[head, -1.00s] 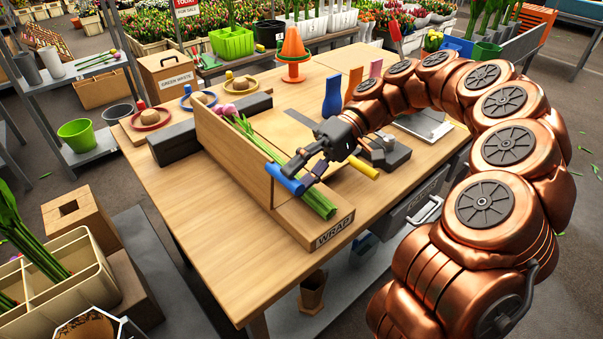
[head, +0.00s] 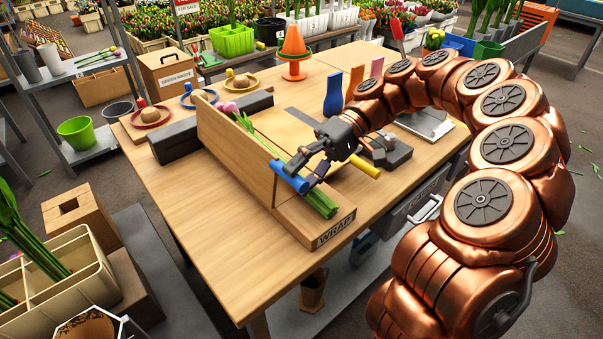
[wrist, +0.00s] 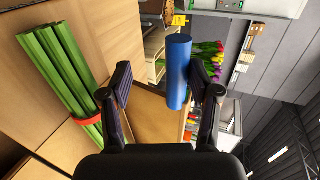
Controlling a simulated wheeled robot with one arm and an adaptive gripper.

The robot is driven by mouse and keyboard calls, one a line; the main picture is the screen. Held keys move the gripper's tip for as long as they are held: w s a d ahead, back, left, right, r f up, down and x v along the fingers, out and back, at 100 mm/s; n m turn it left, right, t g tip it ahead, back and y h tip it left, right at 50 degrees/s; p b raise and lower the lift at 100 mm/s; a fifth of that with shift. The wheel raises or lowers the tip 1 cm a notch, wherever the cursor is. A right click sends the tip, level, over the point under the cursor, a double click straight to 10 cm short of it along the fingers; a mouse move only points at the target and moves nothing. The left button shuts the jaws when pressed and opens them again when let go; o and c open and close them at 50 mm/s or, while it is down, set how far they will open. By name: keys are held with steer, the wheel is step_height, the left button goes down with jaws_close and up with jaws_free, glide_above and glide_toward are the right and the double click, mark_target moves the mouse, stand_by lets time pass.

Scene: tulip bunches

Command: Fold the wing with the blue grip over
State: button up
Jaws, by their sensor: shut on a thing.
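The wooden wing (head: 236,145) with the blue grip (head: 288,177) stands raised along the left side of the wrap board (head: 320,232). My gripper (head: 302,170) is at the blue grip, shut on it; its fingers partly cover that spot. In the wrist view the blue grip (wrist: 178,70) shows between the fingers, close to the right one. A tulip bunch (head: 318,200) lies on the board right of the wing, its green stems toward the front. In the wrist view a red band circles the stems (wrist: 68,70).
A yellow grip (head: 364,167) lies low on the right, beyond my gripper. A dark block (head: 388,152) sits near it. Blue, orange and pink upright pieces (head: 333,95) and an orange cone (head: 294,48) stand farther back. The table's left front (head: 215,245) is clear.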

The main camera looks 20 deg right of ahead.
steer(key=shift+w+d+f+p, duration=0.15)
steer(key=shift+w+d+f, duration=0.05)
steer(key=shift+d, duration=0.25)
steer(key=shift+w+d+f+p, duration=0.1)
steer(key=shift+w+d+f, duration=0.1)
steer(key=shift+d, duration=0.3)
steer(key=shift+w+d+f+p, duration=0.15)
steer(key=shift+w+d, duration=0.05)
steer(key=shift+d, duration=0.25)
steer(key=d+p, duration=0.1)
steer(key=p, duration=0.1)
steer(key=w+d+p, duration=0.1)
steer(key=p, duration=0.1)
steer(key=d+f+p, duration=0.1)
steer(key=p, duration=0.1)
steer(key=shift+w+d, duration=0.1)
steer(key=shift+w, duration=0.25)
steer(key=shift+w+d+f+p, duration=0.3)
steer(key=shift+d+p, duration=0.3)
steer(key=shift+p, duration=0.7)
steer(key=shift+d+f, duration=0.1)
steer(key=shift+f, duration=0.15)
